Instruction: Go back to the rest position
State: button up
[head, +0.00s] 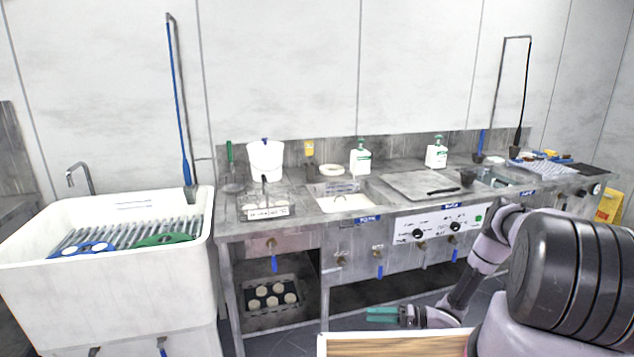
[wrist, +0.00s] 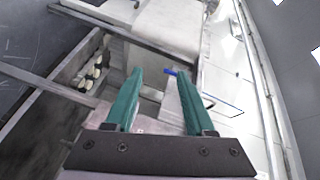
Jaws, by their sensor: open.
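My gripper (head: 384,315) has teal fingers and is in front of the steel bench, low, near the bench's lower shelf level. It is open and empty. In the wrist view the two teal fingers of my gripper (wrist: 160,100) stand apart with nothing between them. Beyond them that view shows the bench front tilted, with part of the white sink. My arm reaches in from the right of the head view, bent down.
The steel bench (head: 350,226) carries white bottles, a white bucket (head: 265,160) and a grey plate (head: 425,186). A white sink (head: 105,290) stands at left. A wood-topped surface (head: 400,345) is at the bottom. A yellow sign (head: 609,207) stands at far right. Dark floor shows below the bench.

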jog(key=w+d+r+t+h, duration=0.2)
jog(key=w+d+r+h, duration=0.2)
jog(key=w+r, duration=0.65)
jog(key=w+d+r+t+h, duration=0.3)
jog(key=w+d+r+h, duration=0.15)
jog(key=w+r, duration=0.6)
jog(key=w+d+r+m+t+h, duration=0.1)
jog(key=d+r+h, duration=0.2)
jog(key=r, duration=1)
jog(key=d+r+m+t+h, duration=0.1)
jog(key=d+r+h, duration=0.3)
jog(key=r, duration=1)
jog(key=s+a+r+m+g+h, duration=0.1)
jog(key=s+r+m+h, duration=0.2)
jog(key=s+r, duration=1.6)
jog(key=s+a+g+y, duration=0.1)
jog(key=s+a, duration=0.3)
jog(key=s, duration=0.8)
jog(key=s+a+g+y, duration=0.1)
jog(key=s+a+y, duration=0.2)
jog(key=s, duration=1)
jog(key=shift+s+a+r, duration=0.3)
jog(key=shift+a+r, duration=0.1)
jog(key=shift+a, duration=0.5)
